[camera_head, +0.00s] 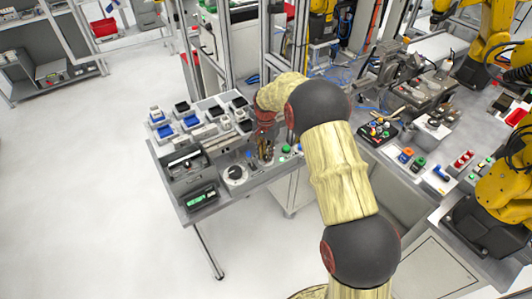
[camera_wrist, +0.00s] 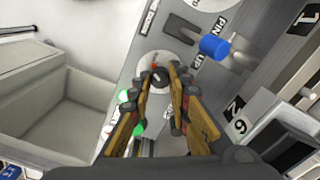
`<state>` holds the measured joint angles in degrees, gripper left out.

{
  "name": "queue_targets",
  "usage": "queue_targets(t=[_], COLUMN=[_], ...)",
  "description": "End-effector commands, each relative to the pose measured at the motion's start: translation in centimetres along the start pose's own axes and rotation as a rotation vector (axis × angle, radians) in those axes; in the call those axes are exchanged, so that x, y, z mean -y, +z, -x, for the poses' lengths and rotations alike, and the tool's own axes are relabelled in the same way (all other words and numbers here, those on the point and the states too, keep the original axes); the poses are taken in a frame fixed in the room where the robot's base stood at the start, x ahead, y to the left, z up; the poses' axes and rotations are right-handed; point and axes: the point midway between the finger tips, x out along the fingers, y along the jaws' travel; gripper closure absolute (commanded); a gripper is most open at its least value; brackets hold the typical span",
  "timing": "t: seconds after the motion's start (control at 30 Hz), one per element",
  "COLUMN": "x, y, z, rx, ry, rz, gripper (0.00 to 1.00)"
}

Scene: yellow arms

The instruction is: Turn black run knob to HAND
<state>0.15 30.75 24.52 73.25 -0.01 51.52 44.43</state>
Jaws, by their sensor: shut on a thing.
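The black run knob (camera_wrist: 160,77) sits on a round pale plate (camera_wrist: 147,63) in the wrist view, with a small red mark at its far side. My gripper (camera_wrist: 161,73) has one finger on each side of the knob and is closed on it. The fingers hide the knob's sides and much of the plate's near part, so I cannot read its position labels. In the head view, my gripper (camera_head: 263,148) reaches down to the panel at the bench, and the run knob is hidden there.
A grey open bin (camera_wrist: 45,125) is at left. In the head view, trays (camera_head: 210,105) and a grey box (camera_head: 188,172) crowd the bench.

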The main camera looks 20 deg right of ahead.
Motion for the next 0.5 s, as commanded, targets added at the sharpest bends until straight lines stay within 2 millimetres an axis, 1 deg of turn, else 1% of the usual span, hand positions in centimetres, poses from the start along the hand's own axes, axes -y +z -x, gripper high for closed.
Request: queue_targets(t=[0.5], x=[0.14], y=[-0.09], z=[0.27], rx=[-0.003], ry=[-0.003], rz=[0.491], gripper=[1.0])
